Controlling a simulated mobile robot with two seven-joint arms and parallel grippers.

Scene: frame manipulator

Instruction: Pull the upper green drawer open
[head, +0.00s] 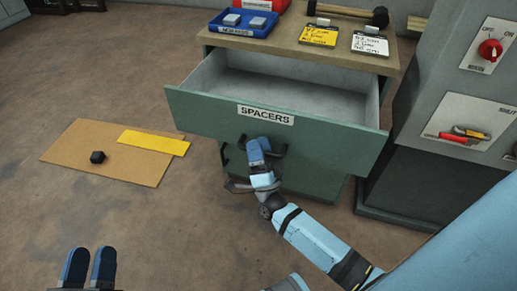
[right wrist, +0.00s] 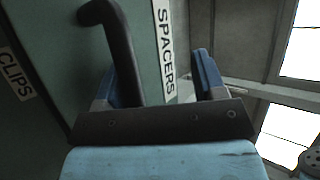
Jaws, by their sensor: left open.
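The upper green drawer (head: 205,111), labelled SPACERS, stands pulled out from the cabinet, its grey inside looking empty. My right gripper (head: 257,151) is at the black handle below the label. In the right wrist view the drawer's handle (right wrist: 121,50) runs close beside the left finger, and the other finger stands well apart from it. The right gripper is open there, not clamped on the handle; whether a finger touches it I cannot tell. My left gripper (head: 89,266) is open and empty at the bottom left, over the floor, far from the drawer.
A lower drawer front, its CLIPS label (right wrist: 15,75) showing in the right wrist view, is below. The cabinet top holds a blue bin (head: 243,24), cards and a hammer (head: 345,12). A grey machine (head: 415,150) stands right. A cardboard sheet (head: 75,150) lies on the floor left.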

